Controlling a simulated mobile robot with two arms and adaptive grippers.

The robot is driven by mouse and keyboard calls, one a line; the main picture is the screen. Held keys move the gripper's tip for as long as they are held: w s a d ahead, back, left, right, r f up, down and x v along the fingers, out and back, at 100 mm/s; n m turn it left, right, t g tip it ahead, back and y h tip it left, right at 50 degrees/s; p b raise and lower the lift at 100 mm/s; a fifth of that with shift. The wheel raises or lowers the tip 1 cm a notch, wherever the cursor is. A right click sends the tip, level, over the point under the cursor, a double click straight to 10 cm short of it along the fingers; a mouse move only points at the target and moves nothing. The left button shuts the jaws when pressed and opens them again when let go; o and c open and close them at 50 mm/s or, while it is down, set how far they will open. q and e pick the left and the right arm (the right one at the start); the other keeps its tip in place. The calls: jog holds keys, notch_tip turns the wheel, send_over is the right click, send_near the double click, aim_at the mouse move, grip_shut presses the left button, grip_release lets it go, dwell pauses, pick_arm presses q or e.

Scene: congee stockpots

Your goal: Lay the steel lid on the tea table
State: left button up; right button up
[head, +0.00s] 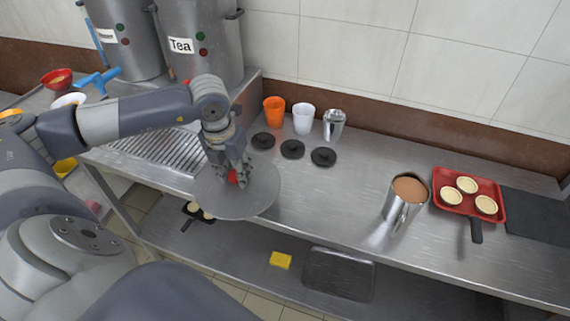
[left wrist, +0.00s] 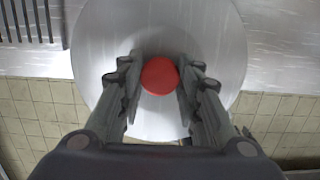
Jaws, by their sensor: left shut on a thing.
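The steel lid (head: 260,197) is a flat round disc with a red knob (head: 233,177). My left gripper (head: 236,174) is shut on the red knob and holds the lid over the front edge of the steel tea table (head: 330,205). In the left wrist view the lid (left wrist: 200,45) fills the middle, and its red knob (left wrist: 159,75) sits between my two fingers (left wrist: 160,78). The lid overlaps the table edge, and tiled floor shows beyond it. I cannot tell how high it is above the table. My right gripper is not in view.
Orange (head: 274,111), white (head: 303,118) and steel (head: 334,124) cups stand at the back, with black discs (head: 292,149) before them. A steel pitcher (head: 394,208) and red tray (head: 455,214) of tarts stand right. The table's middle is clear. A grate (head: 160,150) lies left.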

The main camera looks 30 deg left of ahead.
pick_arm(q)
jog(key=w+d+p, duration=0.1)
jog(key=w+d, duration=0.1)
jog(key=w, duration=0.1)
jog(key=w+d+p, duration=0.2)
jog(key=w, duration=0.2)
jog(key=w+d+f+p, duration=0.1)
jog(key=w+d, duration=0.2)
jog(key=shift+w, duration=0.25)
jog(key=shift+w+f, duration=0.1)
notch_tip(320, 180, down, 3)
jog(key=shift+r+p, duration=0.1)
jog(key=shift+p, duration=0.95)
jog(key=shift+f, duration=0.3)
jog(key=shift+f, duration=0.1)
jog(key=o, duration=1.2)
